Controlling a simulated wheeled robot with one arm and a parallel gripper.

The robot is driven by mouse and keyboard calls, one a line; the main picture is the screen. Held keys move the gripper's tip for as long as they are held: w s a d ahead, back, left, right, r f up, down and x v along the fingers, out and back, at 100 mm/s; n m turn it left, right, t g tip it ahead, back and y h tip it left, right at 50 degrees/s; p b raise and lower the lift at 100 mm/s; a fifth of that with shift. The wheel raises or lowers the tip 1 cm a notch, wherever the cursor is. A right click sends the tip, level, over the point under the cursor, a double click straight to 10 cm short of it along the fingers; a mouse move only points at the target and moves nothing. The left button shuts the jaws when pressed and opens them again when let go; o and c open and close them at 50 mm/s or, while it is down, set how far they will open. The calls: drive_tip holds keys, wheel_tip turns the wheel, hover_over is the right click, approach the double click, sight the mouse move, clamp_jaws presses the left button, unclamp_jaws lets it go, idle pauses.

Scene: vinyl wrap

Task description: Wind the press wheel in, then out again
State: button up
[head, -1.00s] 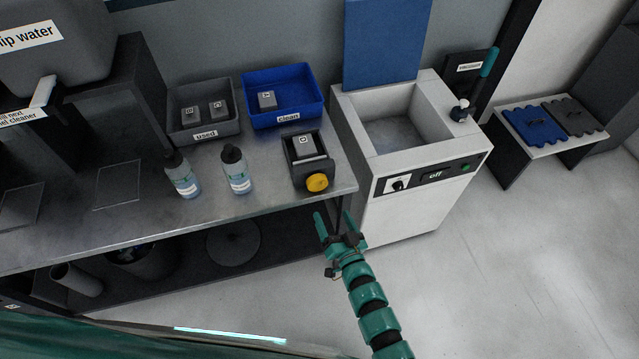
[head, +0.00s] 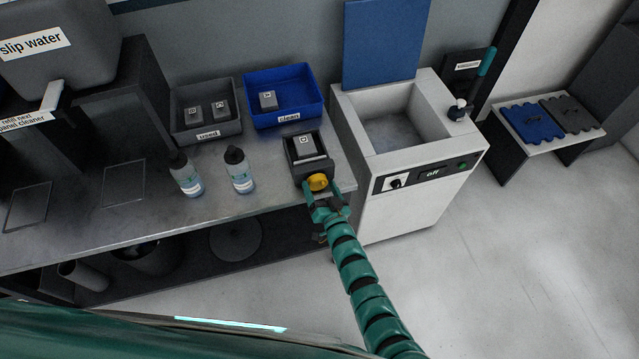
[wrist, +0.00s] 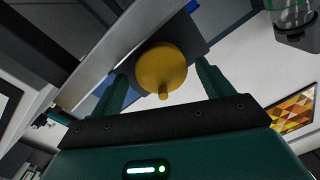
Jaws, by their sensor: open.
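The press (head: 300,147) is a small dark box at the front right of the bench, with a grey block in its top. Its yellow wheel (head: 318,182) is on the front face, with a small peg that shows in the wrist view (wrist: 162,68). My gripper (head: 327,191) is open at the wheel. In the wrist view the wheel sits between the two teal fingers, with one finger on each side (wrist: 160,80). A gap seems to show between wheel and fingers; I cannot tell whether either touches.
A grey bin marked "used" (head: 207,134) and a blue bin marked "clean" (head: 288,119) stand behind. Two bottles (head: 186,175) (head: 239,170) stand left of the press. A white washing unit (head: 400,200) marked "off" stands close on the right.

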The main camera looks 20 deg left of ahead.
drive_tip(key=shift+w+a, duration=0.4)
drive_tip(key=shift+w, duration=0.1)
drive_tip(key=c, duration=1)
drive_tip(key=shift+n+b, duration=0.3)
drive_tip(key=shift+b, duration=0.05)
drive_tip(key=n+b, duration=0.2)
drive_tip(key=b, duration=0.1)
drive_tip(key=shift+f, duration=0.15)
drive_tip(key=shift+a+r+n+b, duration=0.1)
drive_tip(key=shift+r+n+b, duration=0.05)
drive_tip(key=shift+n+b, duration=0.7)
drive_tip(key=shift+r+n+b, duration=0.1)
drive_tip(key=shift+n+b, duration=0.6)
drive_tip(key=shift+n, duration=0.15)
